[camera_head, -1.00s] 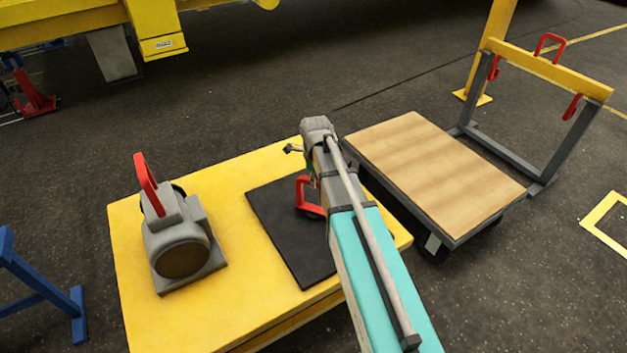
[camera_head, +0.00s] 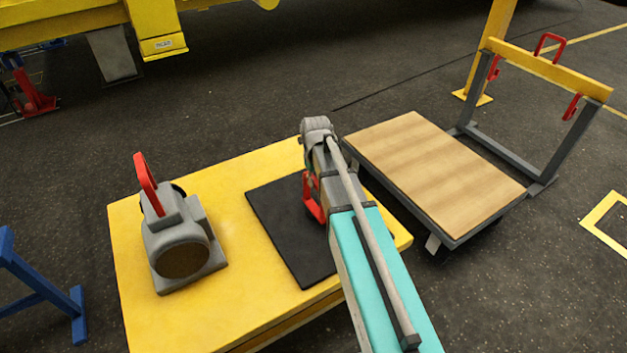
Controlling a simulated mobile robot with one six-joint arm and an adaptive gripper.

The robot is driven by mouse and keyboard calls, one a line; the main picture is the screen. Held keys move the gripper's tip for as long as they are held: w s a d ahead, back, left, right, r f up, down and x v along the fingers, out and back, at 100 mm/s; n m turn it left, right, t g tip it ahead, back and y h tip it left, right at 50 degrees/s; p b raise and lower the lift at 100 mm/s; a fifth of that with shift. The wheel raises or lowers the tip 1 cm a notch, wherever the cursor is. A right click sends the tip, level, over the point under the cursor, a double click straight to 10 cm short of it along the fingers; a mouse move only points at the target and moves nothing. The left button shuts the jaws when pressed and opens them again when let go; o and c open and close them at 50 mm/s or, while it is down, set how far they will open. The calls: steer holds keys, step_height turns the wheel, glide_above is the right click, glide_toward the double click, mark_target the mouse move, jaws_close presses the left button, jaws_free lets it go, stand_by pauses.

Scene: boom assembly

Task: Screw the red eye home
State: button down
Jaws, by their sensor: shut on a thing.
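A red eye (camera_head: 315,208), a flat red loop, shows just left of my arm, over the black mat (camera_head: 280,225) on the yellow table. My gripper (camera_head: 313,187) hangs beneath my arm and is mostly hidden by it. It is shut on the red eye, but the contact itself is hard to see. The eye now appears narrow and steeply tilted. What lies beneath it, and any thread, is hidden behind my arm.
A grey housing (camera_head: 180,245) with an upright red loop (camera_head: 148,183) stands on the left of the yellow table (camera_head: 245,310). A wood-topped trolley (camera_head: 430,170) is close on the right. A blue stand (camera_head: 40,290) is at the left edge. Open floor lies behind the table.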

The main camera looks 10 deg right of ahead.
steer(key=shift+s, duration=0.2)
steer(key=c, duration=0.6)
jaws_free()
steer(key=shift+r, duration=0.1)
steer(key=shift+c, duration=0.2)
steer(key=shift+o, duration=0.6)
steer(key=shift+w, duration=0.1)
